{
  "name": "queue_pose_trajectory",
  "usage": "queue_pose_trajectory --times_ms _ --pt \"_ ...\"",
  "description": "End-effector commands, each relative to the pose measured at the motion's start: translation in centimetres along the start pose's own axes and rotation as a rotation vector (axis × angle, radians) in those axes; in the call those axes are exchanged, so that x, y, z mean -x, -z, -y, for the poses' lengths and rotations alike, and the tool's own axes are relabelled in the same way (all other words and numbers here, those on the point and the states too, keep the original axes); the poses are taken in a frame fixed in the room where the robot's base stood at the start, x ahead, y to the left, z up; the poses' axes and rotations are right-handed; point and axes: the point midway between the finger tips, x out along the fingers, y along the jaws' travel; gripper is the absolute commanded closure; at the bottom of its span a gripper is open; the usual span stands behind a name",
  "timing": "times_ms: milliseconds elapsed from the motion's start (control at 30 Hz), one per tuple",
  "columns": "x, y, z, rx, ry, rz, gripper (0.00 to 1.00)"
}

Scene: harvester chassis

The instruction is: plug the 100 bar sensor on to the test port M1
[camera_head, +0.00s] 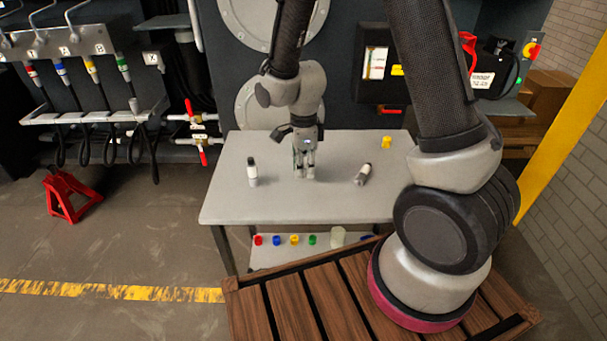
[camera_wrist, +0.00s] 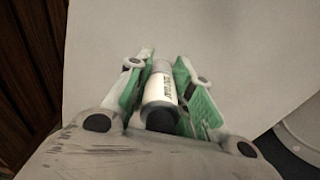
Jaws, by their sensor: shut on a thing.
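My gripper (camera_head: 304,168) points down at the middle of the grey table, its fingertips close to the tabletop. In the wrist view my gripper (camera_wrist: 164,64) is shut on a white cylindrical sensor (camera_wrist: 160,88) with dark print and a black end; the print is too blurred to read. A second white and black sensor (camera_head: 253,173) stands upright on the table left of the gripper. A third sensor (camera_head: 363,174) lies tilted on its side to the right. I cannot make out which one is marked 100 bar. No port marked M1 can be read.
The table (camera_head: 230,209) has a yellow cap (camera_head: 386,142) at its back right. Several coloured caps and a pale jar (camera_head: 337,236) are on its lower shelf. A hose rack (camera_head: 100,118) is at left, red-handled valves (camera_head: 203,157) beside it. A red stand (camera_head: 70,196) is on the floor.

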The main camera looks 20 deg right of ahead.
Motion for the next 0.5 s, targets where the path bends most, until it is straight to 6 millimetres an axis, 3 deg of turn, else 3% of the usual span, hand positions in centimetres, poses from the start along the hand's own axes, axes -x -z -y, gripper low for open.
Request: queue_pose_trajectory --times_ms 233,500 --pt "5.1 -0.1 0.1 0.0 0.004 0.002 1.0" --pt "6.7 0.0 0.0 0.071 0.0 0.0 1.0"
